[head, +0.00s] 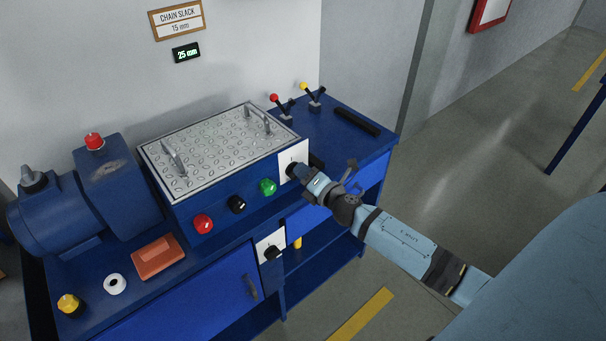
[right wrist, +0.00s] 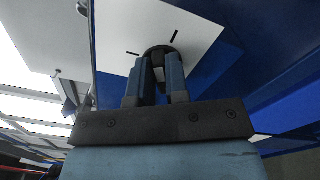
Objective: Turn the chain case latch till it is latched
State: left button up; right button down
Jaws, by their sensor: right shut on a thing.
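The chain case (head: 222,150) is a blue box with a silver tread-plate lid, lying flat with two handles. A white plate (head: 288,153) with black tick marks sits at the right end of its front; it also shows in the right wrist view (right wrist: 195,38). The dark round latch knob (right wrist: 160,51) stands out from this plate. My right gripper (right wrist: 160,75) is shut on the knob, one finger on each side. In the head view my right gripper (head: 297,171) hides most of the knob, so its exact angle is unclear. My left gripper is not in view.
Red (head: 203,223), black (head: 237,204) and green (head: 268,187) controls line the case front, left of my gripper. A second white plate (head: 268,243) with a black knob is below. Two levers (head: 286,112) stand behind. Open floor lies to the right.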

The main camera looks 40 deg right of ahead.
jog(key=m, duration=0.2)
jog(key=shift+f+m, duration=0.1)
jog(key=shift+m, duration=0.3)
jog(key=shift+d+f+m+p, duration=0.15)
jog(key=shift+m+p, duration=0.2)
jog(key=shift+m, duration=1.45)
jog(key=c, duration=1.1)
grip_release()
jog(key=s, duration=0.4)
jog(key=s+b, duration=0.1)
jog(key=s, duration=0.4)
jog(key=s+d, duration=0.1)
jog(key=s, duration=0.3)
jog(key=shift+s, duration=0.4)
